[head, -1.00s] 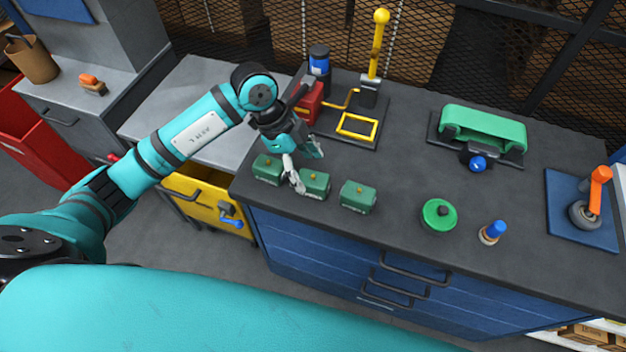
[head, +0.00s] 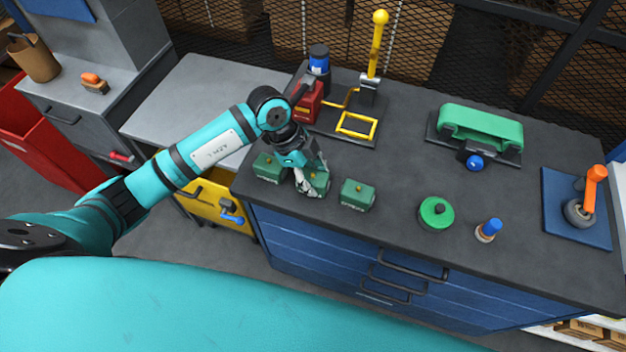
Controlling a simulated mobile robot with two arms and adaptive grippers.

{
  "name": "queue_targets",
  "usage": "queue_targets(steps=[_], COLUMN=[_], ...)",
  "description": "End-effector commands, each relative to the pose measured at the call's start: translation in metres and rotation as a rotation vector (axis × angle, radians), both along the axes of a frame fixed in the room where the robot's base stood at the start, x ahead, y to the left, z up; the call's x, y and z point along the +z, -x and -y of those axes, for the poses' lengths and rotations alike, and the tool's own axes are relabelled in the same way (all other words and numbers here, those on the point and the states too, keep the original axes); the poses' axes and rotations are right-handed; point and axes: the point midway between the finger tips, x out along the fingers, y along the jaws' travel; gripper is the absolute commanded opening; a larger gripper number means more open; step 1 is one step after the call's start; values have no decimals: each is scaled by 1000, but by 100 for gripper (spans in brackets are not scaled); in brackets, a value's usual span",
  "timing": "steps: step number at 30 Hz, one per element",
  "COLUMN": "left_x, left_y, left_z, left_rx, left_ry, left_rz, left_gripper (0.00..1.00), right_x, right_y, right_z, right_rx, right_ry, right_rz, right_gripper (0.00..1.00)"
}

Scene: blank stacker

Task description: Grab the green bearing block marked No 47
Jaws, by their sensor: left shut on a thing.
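Three green bearing blocks stand in a row along the left front edge of the dark worktop: a left block (head: 267,167), a middle block (head: 318,186) and a right block (head: 357,195). The markings on their front faces are too small to read, so I cannot tell which is No 47. My left gripper (head: 312,183) is shut on the middle block, with its fingers covering part of it. Whether that block is clear of the worktop I cannot tell. My right gripper is not in view.
A yellow-handled press (head: 369,90) and a red tool (head: 307,103) stand behind the blocks. A green round part (head: 436,213), a blue-handled stamp (head: 489,230), a green belt machine (head: 482,128) and an orange-handled tool (head: 590,195) stand to the right.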

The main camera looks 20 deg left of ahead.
Motion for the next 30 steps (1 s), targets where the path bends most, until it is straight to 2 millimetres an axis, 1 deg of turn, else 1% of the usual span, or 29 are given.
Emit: queue_targets(steps=[1, 3, 4, 17, 22, 27, 30], left_x=[0, 0, 0, 4, 15, 35, 36], left_y=[0, 0, 0, -1, -2, -2, 15], left_z=[0, 0, 0, 0, 0, 0, 5], left_rx=[0, 0, 0, 1, 0, -1, -4], left_ry=[0, 0, 0, 3, 2, 3, 2], left_rz=[0, 1, 1, 4, 7, 9, 3], left_gripper=[11, 2, 0, 0, 0, 0, 0], right_x=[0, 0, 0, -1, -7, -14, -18], right_y=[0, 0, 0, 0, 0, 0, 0], right_z=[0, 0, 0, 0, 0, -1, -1], right_rx=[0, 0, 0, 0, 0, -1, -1], right_ry=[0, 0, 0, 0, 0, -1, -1], right_rz=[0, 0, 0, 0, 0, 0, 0], right_gripper=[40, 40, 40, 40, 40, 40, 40])
